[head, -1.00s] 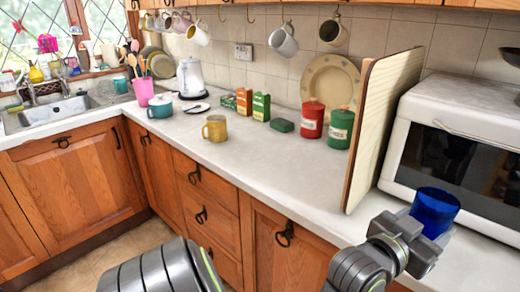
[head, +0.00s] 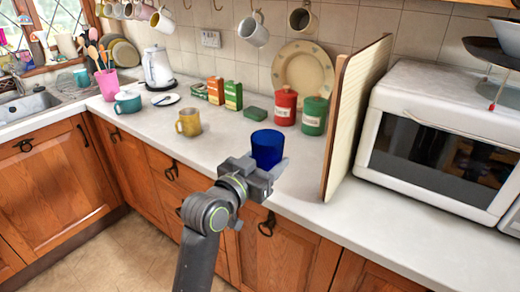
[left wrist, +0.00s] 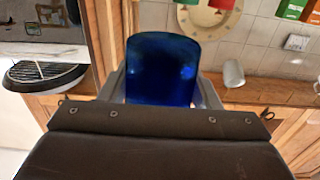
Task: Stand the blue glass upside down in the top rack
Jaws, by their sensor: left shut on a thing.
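The blue glass (head: 267,148) is in my left gripper (head: 264,172), near the front edge of the worktop and left of the upright board. Its round end faces up in the head view, and it looks upright. I cannot tell whether it touches the worktop. In the left wrist view the glass (left wrist: 162,70) stands between the two grey fingers (left wrist: 160,95), which are shut on it. The top rack cannot be made out in these frames. My right gripper is out of view.
A cream board (head: 358,115) stands upright beside the white microwave (head: 440,140). Red (head: 285,105) and green (head: 314,115) canisters stand behind the glass. A yellow mug (head: 188,122) is further left. Mugs hang above. The worktop between mug and glass is clear.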

